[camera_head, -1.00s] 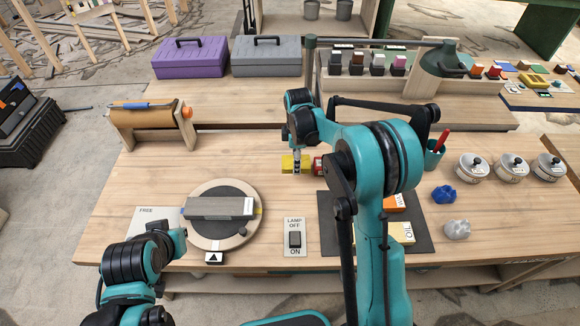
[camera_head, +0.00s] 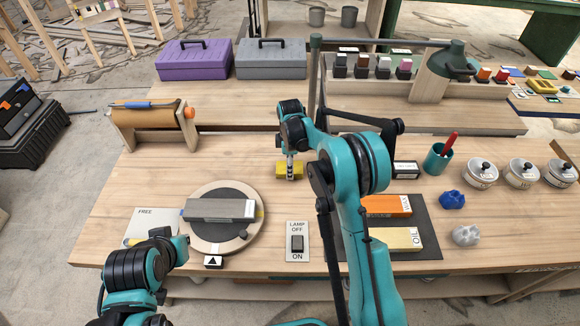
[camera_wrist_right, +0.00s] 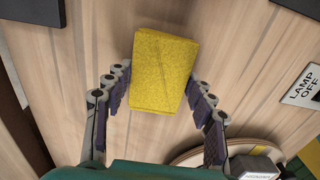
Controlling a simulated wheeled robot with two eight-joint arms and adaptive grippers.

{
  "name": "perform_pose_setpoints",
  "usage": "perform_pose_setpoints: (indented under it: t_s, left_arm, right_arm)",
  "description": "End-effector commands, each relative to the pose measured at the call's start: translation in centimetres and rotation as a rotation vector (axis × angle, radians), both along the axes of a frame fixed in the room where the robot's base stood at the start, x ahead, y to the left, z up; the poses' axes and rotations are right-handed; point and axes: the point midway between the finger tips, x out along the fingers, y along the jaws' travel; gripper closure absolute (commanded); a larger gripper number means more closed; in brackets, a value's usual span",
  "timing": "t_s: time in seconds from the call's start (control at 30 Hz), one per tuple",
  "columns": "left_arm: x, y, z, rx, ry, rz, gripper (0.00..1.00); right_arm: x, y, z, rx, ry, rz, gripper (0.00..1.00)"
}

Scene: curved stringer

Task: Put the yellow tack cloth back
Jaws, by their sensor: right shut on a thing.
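The yellow tack cloth (camera_head: 289,171) is a block-like yellow piece over the middle of the wooden bench. In the right wrist view the cloth (camera_wrist_right: 165,72) sits between the two fingers of my right gripper (camera_wrist_right: 163,108), which is shut on it. Bench wood shows all around it; how high it is held is hard to tell. My left gripper (camera_head: 178,243) is at the lower left, beside the round turntable (camera_head: 220,243); its fingers are too small to read.
A grey block (camera_head: 219,209) lies on the turntable. A lamp switch plate (camera_head: 297,241) is right of it. A dark mat (camera_head: 428,236) holds orange and cream blocks. A paper roll stand (camera_head: 150,119) is at left, toolboxes (camera_head: 270,59) behind. The bench between is clear.

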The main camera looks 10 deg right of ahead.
Motion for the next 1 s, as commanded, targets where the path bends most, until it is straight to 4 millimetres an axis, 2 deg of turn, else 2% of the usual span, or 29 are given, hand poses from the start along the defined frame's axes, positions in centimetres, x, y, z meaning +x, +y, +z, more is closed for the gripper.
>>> perform_pose_setpoints:
  t_s: [0.07, 0.1, 0.17, 0.2, 0.57, 0.67, 1.0]
  left_arm:
    - [0.0, 0.0, -0.3, 0.000, 0.000, 0.000, 1.00]
    - [0.0, 0.0, -0.3, 0.000, 0.000, 0.000, 1.00]
    - [0.0, 0.0, -0.2, 0.000, 0.000, 0.000, 1.00]
    - [0.0, 0.0, -0.2, 0.000, 0.000, 0.000, 1.00]
    - [0.0, 0.0, 0.2, 0.000, 0.000, 0.000, 1.00]
    - [0.0, 0.0, 0.6, 0.000, 0.000, 0.000, 1.00]
    - [0.0, 0.0, 2.9, 0.000, 0.000, 0.000, 1.00]
  right_arm:
    - [0.0, 0.0, -0.3, 0.000, 0.000, 0.000, 0.72]
    - [0.0, 0.0, -0.4, 0.000, 0.000, 0.000, 0.42]
    - [0.0, 0.0, -0.3, 0.000, 0.000, 0.000, 0.27]
    - [0.0, 0.0, -0.3, 0.000, 0.000, 0.000, 0.24]
    - [0.0, 0.0, 0.3, 0.000, 0.000, 0.000, 0.24]
    - [0.0, 0.0, 1.6, 0.000, 0.000, 0.000, 0.24]
    - [0.0, 0.0, 9.0, 0.000, 0.000, 0.000, 0.24]
